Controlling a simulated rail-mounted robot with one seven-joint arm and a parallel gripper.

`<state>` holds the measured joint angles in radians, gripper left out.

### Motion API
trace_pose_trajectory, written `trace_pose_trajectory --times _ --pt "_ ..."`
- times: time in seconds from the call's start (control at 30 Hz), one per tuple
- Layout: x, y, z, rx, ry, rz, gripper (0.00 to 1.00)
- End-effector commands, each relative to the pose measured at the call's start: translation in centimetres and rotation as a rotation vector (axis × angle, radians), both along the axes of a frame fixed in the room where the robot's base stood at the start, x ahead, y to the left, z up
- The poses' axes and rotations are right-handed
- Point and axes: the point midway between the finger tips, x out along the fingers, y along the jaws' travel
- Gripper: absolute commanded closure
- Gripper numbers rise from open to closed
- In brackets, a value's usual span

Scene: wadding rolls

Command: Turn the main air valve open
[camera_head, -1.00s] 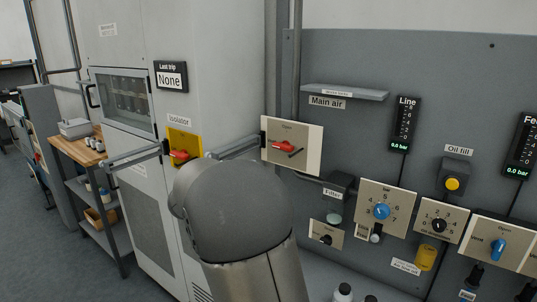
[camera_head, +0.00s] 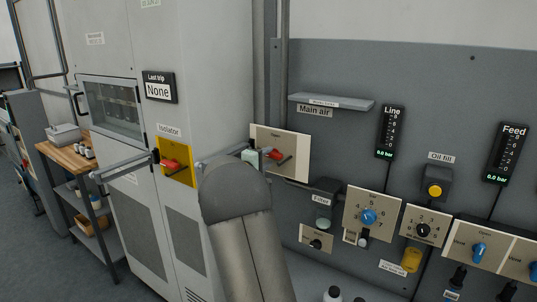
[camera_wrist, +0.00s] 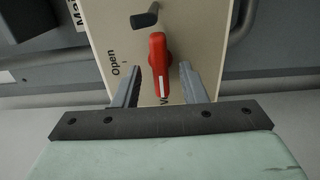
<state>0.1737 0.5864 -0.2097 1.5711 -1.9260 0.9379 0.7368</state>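The main air valve is a cream plate (camera_head: 295,168) under the "Main air" label, with a red handle (camera_head: 273,153) and a dark peg to its right. In the wrist view the red handle (camera_wrist: 158,52) stands lengthwise, its white-marked end toward my gripper and a partly hidden word starting with "V". "Open" is printed on the plate to its left. My gripper (camera_wrist: 161,70) is open, with one finger on each side of the handle's near end. Gaps show between fingers and handle. In the head view my arm and the pale green gripper body (camera_head: 249,156) hide part of the plate.
A yellow isolator plate (camera_head: 175,163) with another red handle is on the cabinet to the left. A shelf (camera_head: 332,102) juts out above the valve. A filter (camera_head: 323,215) and several knob plates are lower right. Line gauge (camera_head: 390,132) reads 0.0 bar.

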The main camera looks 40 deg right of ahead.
Motion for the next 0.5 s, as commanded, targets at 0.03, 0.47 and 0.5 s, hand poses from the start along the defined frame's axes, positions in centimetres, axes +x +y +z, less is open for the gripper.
trace_pose_trajectory --times 0.03,0.47,0.5 --pt "0.18 -0.5 0.06 0.001 0.001 -0.001 0.62" --pt "0.49 -1.3 -0.04 0.0 0.0 0.0 0.65" --pt "0.49 -1.3 -0.04 0.0 0.0 0.0 0.76"
